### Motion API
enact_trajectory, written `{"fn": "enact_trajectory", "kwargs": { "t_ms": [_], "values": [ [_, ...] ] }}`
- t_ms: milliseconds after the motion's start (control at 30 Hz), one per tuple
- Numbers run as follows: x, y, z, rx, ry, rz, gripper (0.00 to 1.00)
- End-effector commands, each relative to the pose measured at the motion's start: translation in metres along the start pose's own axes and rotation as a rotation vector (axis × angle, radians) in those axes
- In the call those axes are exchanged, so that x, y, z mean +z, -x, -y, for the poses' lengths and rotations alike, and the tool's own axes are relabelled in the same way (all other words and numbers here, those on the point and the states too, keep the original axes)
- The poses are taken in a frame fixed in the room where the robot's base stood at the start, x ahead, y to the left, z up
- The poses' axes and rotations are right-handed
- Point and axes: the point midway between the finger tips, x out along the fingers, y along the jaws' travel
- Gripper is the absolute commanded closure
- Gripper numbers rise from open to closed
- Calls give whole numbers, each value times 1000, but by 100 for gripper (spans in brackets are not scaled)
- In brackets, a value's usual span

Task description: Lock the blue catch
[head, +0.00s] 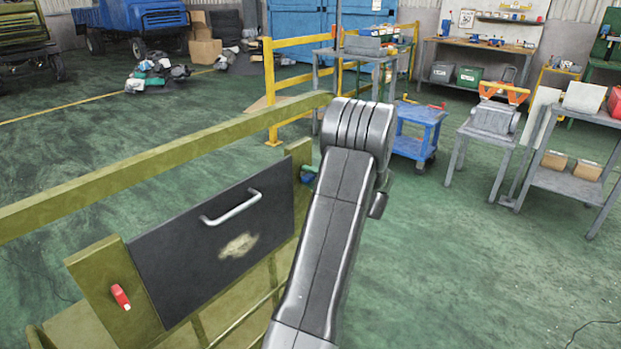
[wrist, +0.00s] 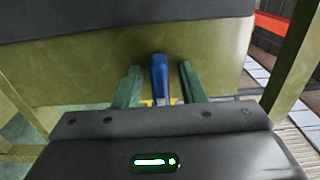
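The blue catch (wrist: 159,76) shows in the wrist view as a narrow blue lever against an olive-green frame. My gripper (wrist: 160,68) has two green fingers, one on each side of the catch, with a visible gap to it on both sides. The fingers are open and the catch lies between them. In the head view my arm hides most of this spot. Only a small blue and dark green bit (head: 308,174) shows beside the arm, and I cannot tell which part it is. The catch's swing position is not clear.
A dark panel (head: 222,245) with a pale handle (head: 231,208) sits in the olive frame. A red catch (head: 121,296) is on the left post. An olive rail (head: 160,160) runs above the panel. A blue cart (head: 418,135) stands behind my arm.

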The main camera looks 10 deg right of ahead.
Motion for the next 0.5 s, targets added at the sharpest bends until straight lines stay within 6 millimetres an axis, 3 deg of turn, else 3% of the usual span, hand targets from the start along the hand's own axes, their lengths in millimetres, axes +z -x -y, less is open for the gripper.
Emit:
{"fn": "enact_trajectory", "kwargs": {
  "t_ms": [100,300,500],
  "values": [
    [0,0,0,0,0,0,66],
    [0,0,0,0,0,0,100],
    [0,0,0,0,-8,0,100]
  ]
}}
